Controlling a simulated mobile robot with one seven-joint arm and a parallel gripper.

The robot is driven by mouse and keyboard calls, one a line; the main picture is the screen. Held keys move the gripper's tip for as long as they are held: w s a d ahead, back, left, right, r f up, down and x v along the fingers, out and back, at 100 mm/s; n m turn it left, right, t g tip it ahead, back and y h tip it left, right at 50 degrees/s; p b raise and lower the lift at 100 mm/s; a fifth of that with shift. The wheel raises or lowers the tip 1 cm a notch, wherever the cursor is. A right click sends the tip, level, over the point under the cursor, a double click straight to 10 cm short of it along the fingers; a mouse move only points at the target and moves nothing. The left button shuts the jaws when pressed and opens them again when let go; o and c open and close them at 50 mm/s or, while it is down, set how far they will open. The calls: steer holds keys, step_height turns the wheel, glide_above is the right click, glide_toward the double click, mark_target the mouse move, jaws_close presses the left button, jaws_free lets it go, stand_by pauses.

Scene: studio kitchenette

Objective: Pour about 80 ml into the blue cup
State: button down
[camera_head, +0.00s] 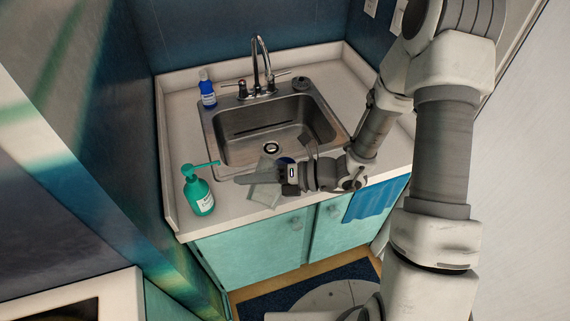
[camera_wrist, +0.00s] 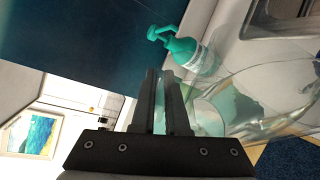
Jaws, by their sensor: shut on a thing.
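My gripper (camera_head: 244,179) reaches in from the right over the counter in front of the sink, its fingers pointing left. It is shut on a clear jug (camera_head: 264,194), which looks tilted. In the wrist view the jug (camera_wrist: 262,92) is large at the right, beside the fingers (camera_wrist: 163,78); the exact grip point is unclear. I cannot make out the liquid level. A small dark blue round shape, probably the blue cup (camera_head: 286,160), shows just behind the gripper and is mostly hidden. I cannot tell whether the jug is over it.
A green pump bottle (camera_head: 199,194) stands left of the gripper on the counter (camera_head: 232,209). A blue bottle (camera_head: 207,90) stands at the back left. The steel sink (camera_head: 235,152) lies behind. A blue towel (camera_head: 376,202) hangs on the cabinet front.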

stand_by(0.3)
steer(key=f+n+b, duration=0.1)
steer(key=b, duration=0.1)
steer(key=s+a+f+n+t+h+b, duration=0.1)
steer(key=f+b, duration=0.1)
steer(key=s+f+n+t+b, duration=0.1)
steer(key=n+b, duration=0.1)
steer(key=b, duration=0.1)
steer(key=shift+s+a+f+h, duration=0.15)
steer(key=shift+f+h, duration=0.1)
steer(key=shift+h, duration=0.05)
steer(key=shift+f+p, duration=0.15)
steer(key=shift+p, duration=0.15)
stand_by(0.3)
